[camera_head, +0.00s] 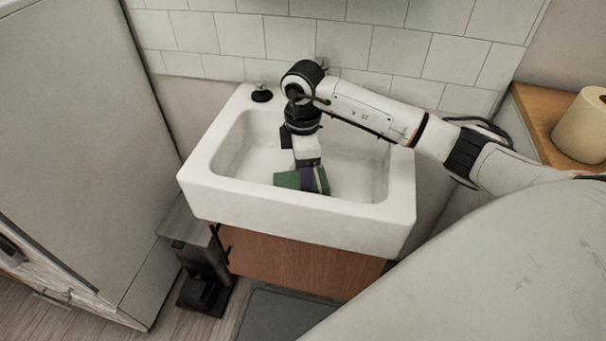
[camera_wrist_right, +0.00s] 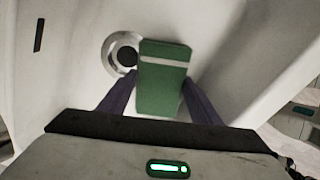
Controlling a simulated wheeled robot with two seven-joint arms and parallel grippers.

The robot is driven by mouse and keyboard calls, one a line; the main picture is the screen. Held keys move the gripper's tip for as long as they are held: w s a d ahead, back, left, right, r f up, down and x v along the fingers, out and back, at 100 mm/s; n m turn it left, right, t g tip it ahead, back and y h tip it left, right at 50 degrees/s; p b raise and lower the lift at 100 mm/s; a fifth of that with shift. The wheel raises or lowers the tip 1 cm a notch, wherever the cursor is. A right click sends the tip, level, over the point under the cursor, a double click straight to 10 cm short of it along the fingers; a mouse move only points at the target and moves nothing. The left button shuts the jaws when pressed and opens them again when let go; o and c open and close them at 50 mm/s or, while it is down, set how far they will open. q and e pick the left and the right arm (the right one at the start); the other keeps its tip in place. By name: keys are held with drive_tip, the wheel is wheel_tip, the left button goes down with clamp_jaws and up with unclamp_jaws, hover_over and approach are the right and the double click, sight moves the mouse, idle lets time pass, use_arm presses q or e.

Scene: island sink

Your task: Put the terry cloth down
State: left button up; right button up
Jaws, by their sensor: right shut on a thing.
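The terry cloth (camera_head: 287,180) is a small green block-like piece inside the white sink (camera_head: 300,208). My right gripper (camera_head: 312,182) reaches down into the basin and is shut on it. In the right wrist view, the green cloth (camera_wrist_right: 163,85) with a pale stripe sits between the two purple fingers of my right gripper (camera_wrist_right: 157,100). The basin floor lies behind it; I cannot tell whether the cloth touches it. My left gripper is not in view.
The round drain (camera_wrist_right: 124,54) shows beside the cloth. A black fitting (camera_head: 262,95) stands on the sink's back-left rim. A wooden counter (camera_head: 545,125) with a beige roll (camera_head: 582,127) is at the right. A black bin (camera_head: 205,285) stands below left.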

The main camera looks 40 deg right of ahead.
drive_tip(key=o, duration=1)
drive_tip(key=shift+f, duration=0.15)
drive_tip(key=shift+c, duration=0.2)
wheel_tip(320, 180, up, 12)
drive_tip(key=shift+r, duration=0.2)
